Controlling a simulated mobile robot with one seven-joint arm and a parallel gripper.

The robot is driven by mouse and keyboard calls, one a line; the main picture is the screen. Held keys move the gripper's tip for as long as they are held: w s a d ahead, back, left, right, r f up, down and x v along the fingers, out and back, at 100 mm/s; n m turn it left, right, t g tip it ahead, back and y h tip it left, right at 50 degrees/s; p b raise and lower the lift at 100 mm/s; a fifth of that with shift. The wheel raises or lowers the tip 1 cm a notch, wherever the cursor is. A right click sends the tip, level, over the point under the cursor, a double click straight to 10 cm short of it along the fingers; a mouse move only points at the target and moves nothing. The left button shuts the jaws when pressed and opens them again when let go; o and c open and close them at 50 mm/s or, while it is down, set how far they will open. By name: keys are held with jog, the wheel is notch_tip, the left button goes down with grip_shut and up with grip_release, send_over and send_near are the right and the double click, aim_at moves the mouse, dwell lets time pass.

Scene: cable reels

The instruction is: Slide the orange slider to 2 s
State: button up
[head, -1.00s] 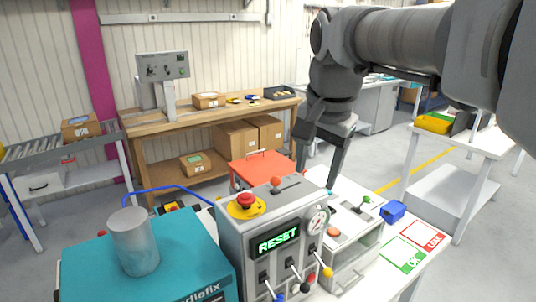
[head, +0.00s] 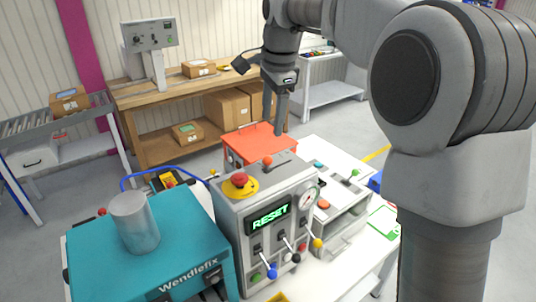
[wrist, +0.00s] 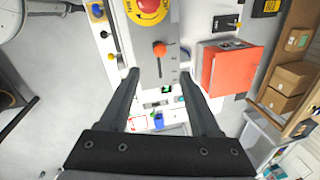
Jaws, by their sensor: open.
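The orange slider (head: 267,160) has a round knob and sits at a slot on top of the grey control box (head: 228,212), behind the red emergency button on its yellow base. My gripper (head: 273,125) is open and empty, pointing down above and behind the knob. Its fingertips also show in the wrist view (wrist: 158,75), apart from the knob. The slider's scale marks are too small to read.
The emergency button (head: 239,180) stands close to the slider. Levers with blue, black and yellow knobs (head: 318,243) stick out of the box's front. A teal machine (head: 185,262) with a metal cylinder is at left.

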aim_at(268, 156)
jog(key=f, duration=0.4)
jog(key=w+f, duration=0.1)
jog(key=f, duration=0.2)
jog(key=w+a+f, duration=0.1)
jog(key=f, duration=0.3)
jog(key=shift+f, duration=0.3)
grip_shut()
jog(key=shift+w+p, duration=0.1)
jog(key=shift+p, duration=0.2)
dwell(0.6)
